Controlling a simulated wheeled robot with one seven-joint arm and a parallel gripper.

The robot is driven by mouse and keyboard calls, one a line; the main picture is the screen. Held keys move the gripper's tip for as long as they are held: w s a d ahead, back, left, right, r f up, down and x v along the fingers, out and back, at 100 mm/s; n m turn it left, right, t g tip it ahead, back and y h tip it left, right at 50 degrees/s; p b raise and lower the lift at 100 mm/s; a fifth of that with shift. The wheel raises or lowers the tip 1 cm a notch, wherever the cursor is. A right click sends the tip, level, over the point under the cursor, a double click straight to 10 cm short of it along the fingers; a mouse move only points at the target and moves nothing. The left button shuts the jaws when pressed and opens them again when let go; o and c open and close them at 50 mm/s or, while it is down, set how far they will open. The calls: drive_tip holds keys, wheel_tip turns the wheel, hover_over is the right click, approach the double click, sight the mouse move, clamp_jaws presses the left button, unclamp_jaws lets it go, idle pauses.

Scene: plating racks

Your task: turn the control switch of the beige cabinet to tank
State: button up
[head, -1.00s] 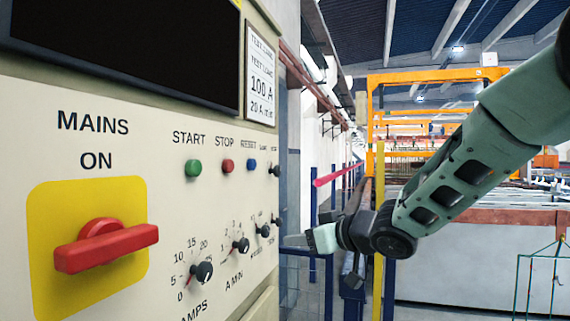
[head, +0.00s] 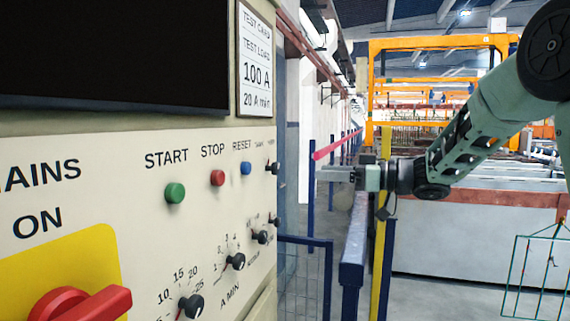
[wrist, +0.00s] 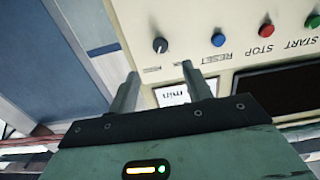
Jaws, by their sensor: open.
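The beige cabinet (head: 130,225) fills the left of the head view. The small black knob (head: 273,167) right of the reset button looks like the control switch; its small labels are too tiny to read. That knob (wrist: 160,45) also shows, upside down, in the wrist view, beyond the fingertips and roughly between them. My gripper (head: 330,173) is open and empty, right of the cabinet face at about the knob's height in the picture, apart from it. Its two fingers (wrist: 161,76) are spread in the wrist view. The knob's pointer direction cannot be told clearly.
Green start (head: 175,193), red stop (head: 217,178) and blue reset (head: 246,168) buttons sit left of the knob. Several other knobs, such as the amps knob (head: 191,306), lie below. The red mains handle (head: 85,305) juts out. A blue railing (head: 305,242) stands right of the cabinet.

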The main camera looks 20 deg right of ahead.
sight(278, 169)
drive_tip(key=p+x, duration=0.3)
drive_tip(key=x, duration=0.8)
drive_tip(key=shift+s, duration=0.1)
drive_tip(key=c, duration=1)
